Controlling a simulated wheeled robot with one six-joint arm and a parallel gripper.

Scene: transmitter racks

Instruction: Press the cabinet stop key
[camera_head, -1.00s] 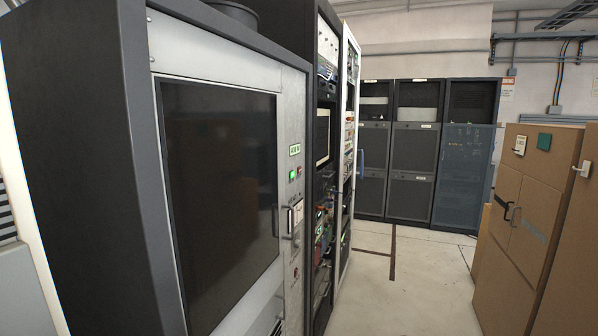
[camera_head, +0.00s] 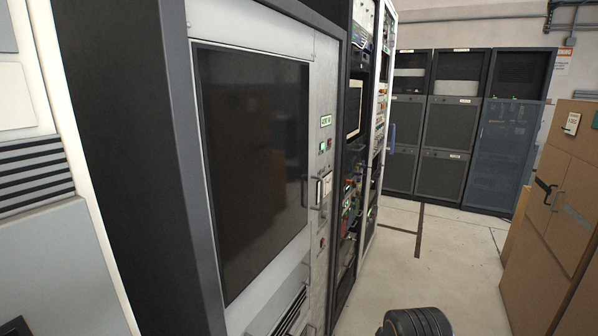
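The near cabinet (camera_head: 178,130) is dark grey with a pale front and a large dark glass panel. On the right strip of its front, below a small green-lettered label (camera_head: 326,121), sits a lit green key (camera_head: 322,147). A small reddish key (camera_head: 330,143) is just to its right; its marking is too small to read, so I cannot tell for sure which is the stop key. Another small reddish control (camera_head: 323,243) sits lower on the strip. A rounded black part of my arm shows at the bottom edge, well below and right of the keys. My gripper is not in view.
A handle (camera_head: 317,192) juts from the cabinet front below the keys. Open equipment racks (camera_head: 352,130) stand just beyond. Brown cabinets (camera_head: 545,240) line the right, dark racks (camera_head: 420,130) the back. The pale floor (camera_head: 400,275) between is clear.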

